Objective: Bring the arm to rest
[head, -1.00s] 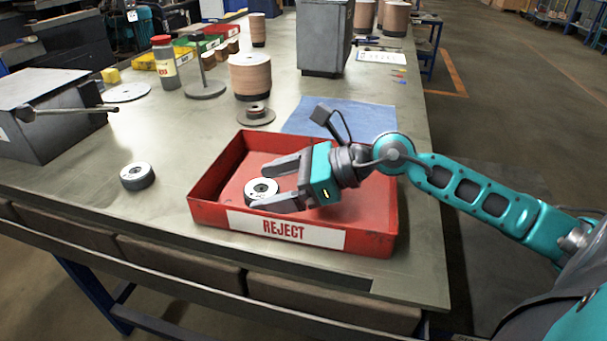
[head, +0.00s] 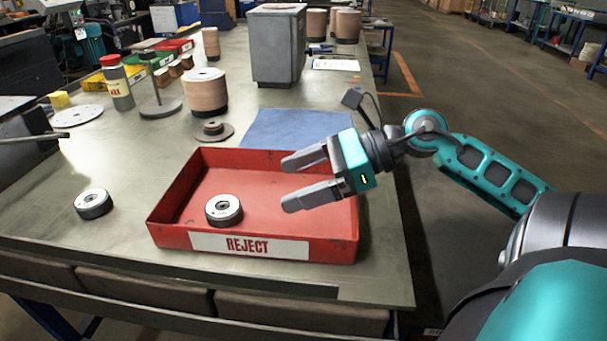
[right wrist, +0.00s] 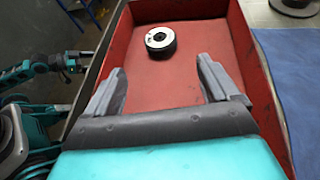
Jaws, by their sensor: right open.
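My right gripper (head: 287,182) is open and empty above the right part of the red reject tray (head: 335,248). A flap disc (head: 224,209) with a white top and dark side lies in the tray, to the left of the fingertips and apart from them. In the right wrist view the disc (right wrist: 160,42) lies on the tray floor ahead of the two open fingers (right wrist: 158,85). A second similar disc (head: 93,203) lies on the bench to the left of the tray. My left gripper does not show in the head view.
Behind the tray lies a blue cloth (head: 290,128). A spindle stand (head: 160,103), a stack of brown discs (head: 206,93) and a grey box-like unit (head: 277,48) stand further back.

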